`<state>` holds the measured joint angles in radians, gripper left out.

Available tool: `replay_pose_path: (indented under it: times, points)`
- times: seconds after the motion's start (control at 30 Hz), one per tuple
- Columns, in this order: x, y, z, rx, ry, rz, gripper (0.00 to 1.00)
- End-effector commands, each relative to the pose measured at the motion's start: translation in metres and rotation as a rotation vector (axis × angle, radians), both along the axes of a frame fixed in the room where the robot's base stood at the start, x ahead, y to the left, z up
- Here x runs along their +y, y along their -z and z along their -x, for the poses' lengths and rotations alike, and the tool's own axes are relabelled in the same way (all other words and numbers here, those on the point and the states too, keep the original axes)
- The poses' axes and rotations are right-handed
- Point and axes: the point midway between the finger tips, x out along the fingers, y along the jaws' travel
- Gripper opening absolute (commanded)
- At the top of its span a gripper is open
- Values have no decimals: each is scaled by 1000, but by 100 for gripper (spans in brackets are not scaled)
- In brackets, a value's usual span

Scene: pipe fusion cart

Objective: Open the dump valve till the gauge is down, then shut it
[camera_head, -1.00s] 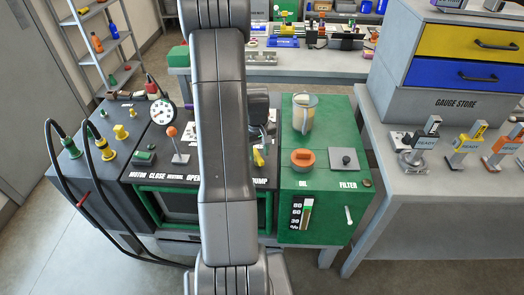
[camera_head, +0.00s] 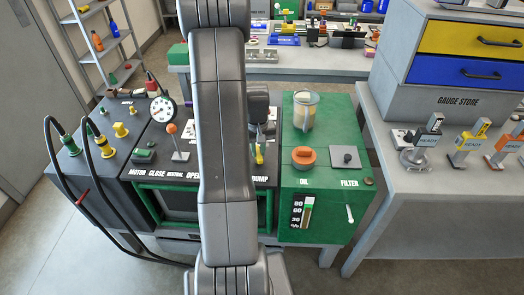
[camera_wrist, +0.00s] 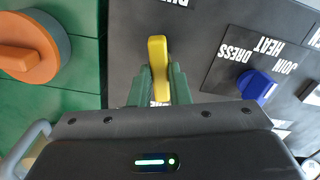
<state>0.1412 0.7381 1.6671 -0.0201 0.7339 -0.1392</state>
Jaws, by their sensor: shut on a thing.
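The yellow dump valve lever (camera_wrist: 158,60) sits between the green fingers of my gripper (camera_wrist: 160,80) in the wrist view. My gripper is shut on it. In the head view the lever (camera_head: 259,155) shows just above the DUMP label, right of my arm, which hides much of the panel. The white dial gauge (camera_head: 163,109) stands at the back of the dark panel, left of my arm. Its needle is too small to read surely.
A lever with an orange knob (camera_head: 172,129) stands left of my arm. The green unit on the right carries an orange oil cap (camera_head: 303,156) and a clear reservoir (camera_head: 305,111). A blue selector knob (camera_wrist: 257,87) is right of my gripper. Black hoses (camera_head: 85,205) loop at the left.

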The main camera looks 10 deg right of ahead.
Motion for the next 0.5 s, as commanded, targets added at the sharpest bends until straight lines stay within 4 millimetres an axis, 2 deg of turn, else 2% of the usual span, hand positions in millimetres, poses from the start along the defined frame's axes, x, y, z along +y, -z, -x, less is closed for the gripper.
replay_pose_path:
  times: [0.2, 0.5]
  points:
    - [-1, 1, 0, -1, 171, 2, 0]
    - [-1, -1, 0, 0, 218, 2, 0]
